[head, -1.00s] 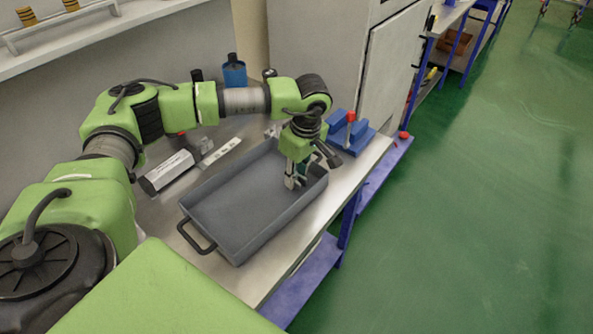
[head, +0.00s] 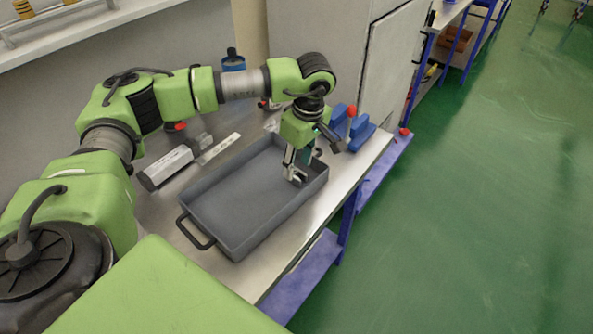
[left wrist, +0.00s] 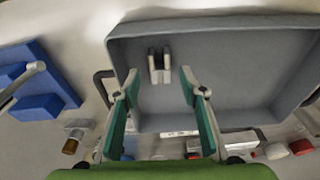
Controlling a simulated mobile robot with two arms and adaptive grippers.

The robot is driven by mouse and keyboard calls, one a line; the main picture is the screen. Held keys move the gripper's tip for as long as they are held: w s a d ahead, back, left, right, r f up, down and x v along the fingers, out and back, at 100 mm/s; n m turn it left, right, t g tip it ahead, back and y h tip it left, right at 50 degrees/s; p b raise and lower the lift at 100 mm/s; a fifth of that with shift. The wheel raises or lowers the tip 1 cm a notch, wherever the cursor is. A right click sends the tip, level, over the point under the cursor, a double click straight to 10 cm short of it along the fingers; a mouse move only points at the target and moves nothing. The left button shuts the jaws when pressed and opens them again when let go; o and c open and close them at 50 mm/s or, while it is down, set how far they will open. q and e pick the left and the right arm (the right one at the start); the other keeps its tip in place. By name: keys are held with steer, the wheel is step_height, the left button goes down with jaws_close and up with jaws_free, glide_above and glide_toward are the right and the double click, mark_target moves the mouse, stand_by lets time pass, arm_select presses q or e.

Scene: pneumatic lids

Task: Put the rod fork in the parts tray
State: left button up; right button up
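The rod fork (left wrist: 159,66), a small grey metal piece with two dark-ended prongs, is inside the parts tray near one end. In the head view the fork (head: 298,178) shows just below my left gripper (head: 297,163). The parts tray (head: 225,232) is a grey, open, rectangular box with black handles on the bench. In the left wrist view my left gripper (left wrist: 158,82) is open, its green-padded fingers apart on either side of the fork, with a gap to it. My right gripper is not in view.
A blue block fixture (head: 362,134) with a red-topped post stands beyond the tray's far end. A pale bar-shaped part (head: 168,168) and small fittings lie left of the tray. The bench's front edge runs close along the tray's right side.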

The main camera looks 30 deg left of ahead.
arm_select(q)
step_height(320, 180, up, 9)
steer(key=d+b, duration=0.1)
steer(key=b, duration=0.1)
steer(key=shift+d, duration=0.2)
steer(key=shift+s, duration=0.1)
